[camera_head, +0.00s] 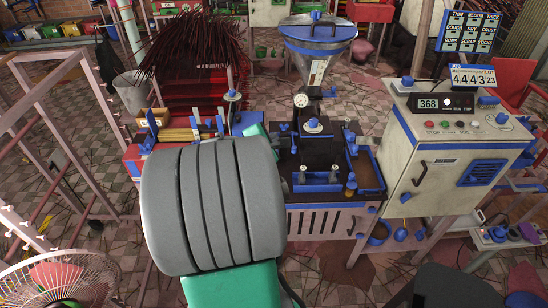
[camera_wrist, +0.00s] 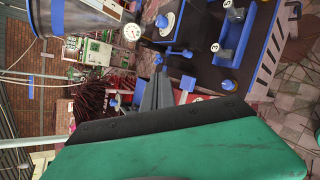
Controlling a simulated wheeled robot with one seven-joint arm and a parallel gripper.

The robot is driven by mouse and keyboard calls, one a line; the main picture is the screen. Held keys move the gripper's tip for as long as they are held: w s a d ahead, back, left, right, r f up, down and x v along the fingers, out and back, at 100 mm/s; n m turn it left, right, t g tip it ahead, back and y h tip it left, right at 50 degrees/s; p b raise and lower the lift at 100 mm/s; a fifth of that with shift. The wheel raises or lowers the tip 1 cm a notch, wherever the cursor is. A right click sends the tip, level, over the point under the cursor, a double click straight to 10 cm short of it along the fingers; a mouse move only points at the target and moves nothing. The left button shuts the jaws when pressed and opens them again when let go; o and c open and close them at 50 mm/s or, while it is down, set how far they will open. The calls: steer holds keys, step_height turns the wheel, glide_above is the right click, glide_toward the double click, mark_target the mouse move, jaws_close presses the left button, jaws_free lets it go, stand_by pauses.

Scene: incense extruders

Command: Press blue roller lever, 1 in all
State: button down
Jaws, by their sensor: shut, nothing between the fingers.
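The extruder stands in the middle of the head view, with a dark top plate (camera_head: 318,158), a steel hopper (camera_head: 318,48) with a blue rim and a round gauge (camera_head: 301,100). My gripper (camera_wrist: 159,76) shows in the wrist view as dark fingers, shut and empty, pointing at the machine. Small blue parts (camera_wrist: 158,59) sit just beyond the fingertips, and a blue block (camera_wrist: 187,83) is to their right. I cannot tell which blue part is the roller lever, or whether the fingers touch it. In the head view my arm hides much of the gripper.
A control cabinet (camera_head: 441,140) with a lit display stands close at the right. A blue-edged tray (camera_head: 368,178) is on the machine's right side. A fan (camera_head: 62,280) stands at the lower left.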

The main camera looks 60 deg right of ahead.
step_height(320, 180, down, 8)
steer(key=d+b, duration=0.2)
steer(key=b, duration=0.3)
steer(key=shift+w+r+b, duration=0.2)
steer(key=shift+w+b, duration=0.2)
steer(key=shift+w, duration=0.05)
stand_by(1.3)
steer(key=shift+w+d+f, duration=0.1)
steer(key=shift+f, duration=0.3)
steer(key=shift+w+d+f+b, duration=0.1)
steer(key=shift+d+f+b, duration=0.1)
steer(key=shift+f+b, duration=0.9)
stand_by(0.9)
stand_by(0.5)
steer(key=shift+a+r+p, duration=0.2)
steer(key=shift+r+p, duration=0.55)
steer(key=shift+a+r+p, duration=0.15)
steer(key=shift+r+p, duration=0.55)
steer(key=shift+r, duration=0.05)
steer(key=shift+r, duration=0.1)
steer(key=r+p, duration=0.3)
steer(key=s+a+r+p, duration=0.1)
steer(key=shift+a+r, duration=0.1)
steer(key=shift+r, duration=0.2)
